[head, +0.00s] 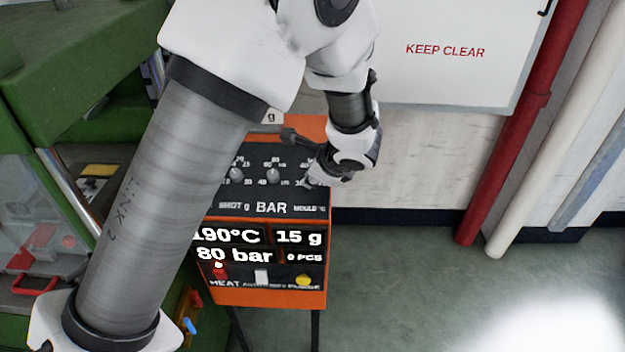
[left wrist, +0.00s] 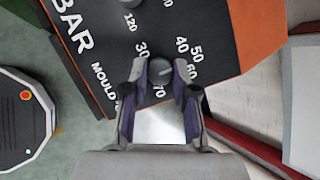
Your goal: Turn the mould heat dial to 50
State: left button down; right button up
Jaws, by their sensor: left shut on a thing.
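The mould heat dial (left wrist: 160,72) is a small grey round knob on a black panel, with printed numbers from 30 to 70 around it and the label MOULD beside it. My left gripper (left wrist: 160,76) is shut on this dial, one finger on each side. A pale mark shows on the knob, but its exact setting is too small to tell. My right gripper is not in view.
The orange control box (head: 266,297) has a display reading 190°C, 15 g, 80 bar and 0 PCS. Shot (head: 236,175) and bar (head: 273,175) dials sit left of the gripper. A green machine (head: 60,60) stands left; a red pipe (head: 510,150) runs right. The floor at right is clear.

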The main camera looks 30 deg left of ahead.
pick_arm(q)
jog(key=shift+s+f+m, duration=0.1)
jog(key=shift+f+m, duration=0.15)
jog(key=shift+m, duration=0.15)
jog(key=c, duration=0.9)
grip_release()
jog(key=shift+d, duration=0.1)
jog(key=shift+r, duration=0.1)
jog(key=v, duration=0.7)
jog(key=shift+d+r, duration=0.1)
jog(key=shift+d, duration=0.05)
